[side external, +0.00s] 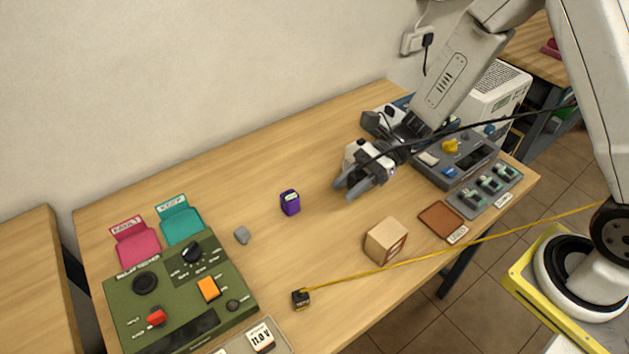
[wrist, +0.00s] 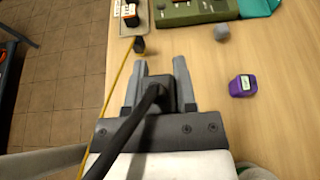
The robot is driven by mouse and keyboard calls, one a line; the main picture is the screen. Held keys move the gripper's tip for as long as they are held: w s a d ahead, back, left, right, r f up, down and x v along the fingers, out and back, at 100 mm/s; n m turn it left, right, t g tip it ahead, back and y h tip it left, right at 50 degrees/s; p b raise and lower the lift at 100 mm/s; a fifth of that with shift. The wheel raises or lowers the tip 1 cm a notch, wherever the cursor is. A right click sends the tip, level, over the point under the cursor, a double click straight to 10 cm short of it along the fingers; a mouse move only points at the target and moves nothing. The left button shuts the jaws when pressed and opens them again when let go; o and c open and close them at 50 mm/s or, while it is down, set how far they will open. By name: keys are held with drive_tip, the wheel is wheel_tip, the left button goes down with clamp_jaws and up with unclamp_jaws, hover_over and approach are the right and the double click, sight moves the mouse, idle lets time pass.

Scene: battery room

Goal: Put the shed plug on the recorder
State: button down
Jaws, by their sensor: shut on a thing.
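My gripper (side external: 346,188) is over the right half of the table, shut on a dark plug (wrist: 160,92) on a black cable (side external: 478,124). The plug sits between the two fingers in the wrist view; its label does not show. Another small black plug (side external: 301,299), on a yellow cable, stands near the table's front edge, apart from the gripper; it also shows in the wrist view (wrist: 139,45). No label clearly reads recorder. A green panel box (side external: 183,296) with knobs and a grey unit (side external: 436,174) with a yellow knob stand at opposite ends.
A small purple block (side external: 290,203), a grey lump (side external: 242,235) and a cardboard box (side external: 386,242) stand on the table. A brown pad (side external: 441,222) lies by a grey switch plate (side external: 485,192). The yellow cable (side external: 420,258) crosses the front. Bare wood (side external: 330,240) surrounds the purple block.

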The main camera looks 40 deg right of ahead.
drive_tip(key=w+r, duration=0.1)
drive_tip(key=w, duration=0.1)
drive_tip(key=shift+w+a+r, duration=0.3)
drive_tip(key=shift+a+r, duration=0.05)
drive_tip(key=shift+a, duration=0.05)
drive_tip(key=shift+w, duration=0.1)
hover_over(285, 200)
drive_tip(key=f, duration=0.8)
drive_tip(key=shift+s+d+f, duration=0.15)
drive_tip(key=shift+s+f, duration=0.15)
drive_tip(key=shift+f, duration=0.05)
drive_tip(key=shift+w+f, duration=0.3)
drive_tip(key=shift+f, duration=0.05)
